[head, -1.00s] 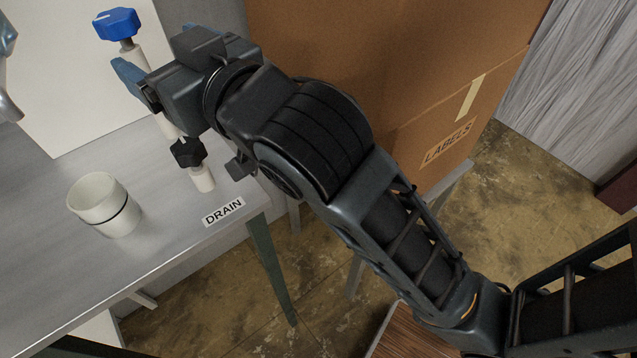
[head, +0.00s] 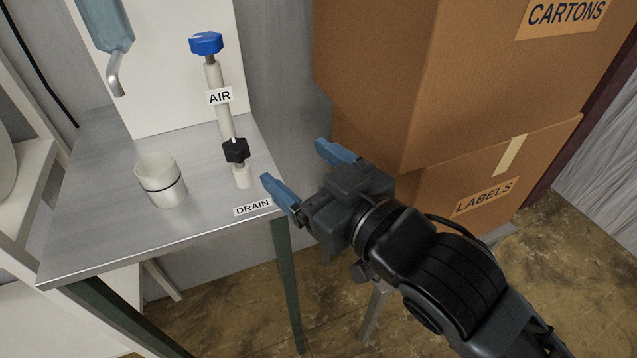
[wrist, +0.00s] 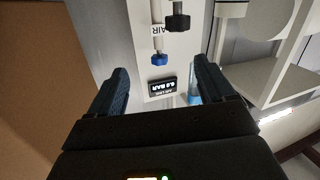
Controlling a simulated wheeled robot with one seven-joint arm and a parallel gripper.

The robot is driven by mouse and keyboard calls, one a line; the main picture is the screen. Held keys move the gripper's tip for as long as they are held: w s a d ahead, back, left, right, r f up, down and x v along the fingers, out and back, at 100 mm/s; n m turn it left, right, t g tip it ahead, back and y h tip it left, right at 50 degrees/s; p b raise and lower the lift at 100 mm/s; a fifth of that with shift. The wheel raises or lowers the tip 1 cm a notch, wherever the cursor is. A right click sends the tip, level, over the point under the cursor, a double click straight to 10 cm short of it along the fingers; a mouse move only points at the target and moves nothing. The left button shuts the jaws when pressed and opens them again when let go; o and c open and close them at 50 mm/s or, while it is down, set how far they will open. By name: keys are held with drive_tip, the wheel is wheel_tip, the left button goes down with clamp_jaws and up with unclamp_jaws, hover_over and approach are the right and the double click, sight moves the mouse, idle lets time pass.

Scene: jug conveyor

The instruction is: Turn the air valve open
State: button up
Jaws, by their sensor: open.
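The blue knob (head: 206,43) tops a white upright pipe (head: 225,118), with an AIR label (head: 219,96) below it. A black knob (head: 236,150) sits lower, near the DRAIN label (head: 252,207) on the table edge. My gripper (head: 295,163) is open and empty, right of the pipe, its fingers pointing up and left, apart from both knobs. In the wrist view the blue knob (wrist: 159,58) appears between my open fingers but farther off, with the black knob (wrist: 178,18) above. A small air line display (wrist: 162,86) there reads in BAR; its digits are hard to read.
A white cup (head: 161,181) stands on the metal table (head: 100,225) left of the pipe. A spout (head: 115,75) hangs at upper left. Stacked cardboard boxes (head: 400,85) stand close behind and right of my gripper. Open space lies between gripper and pipe.

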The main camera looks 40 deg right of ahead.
drive_tip(key=shift+s+f, duration=0.55)
drive_tip(key=shift+s, duration=0.1)
drive_tip(key=s+f+g, duration=0.1)
drive_tip(key=s+f, duration=0.3)
drive_tip(key=s, duration=0.9)
drive_tip(key=s+f+m+g, duration=0.1)
drive_tip(key=s+f, duration=0.3)
drive_tip(key=s, duration=0.9)
drive_tip(key=shift+f, duration=0.2)
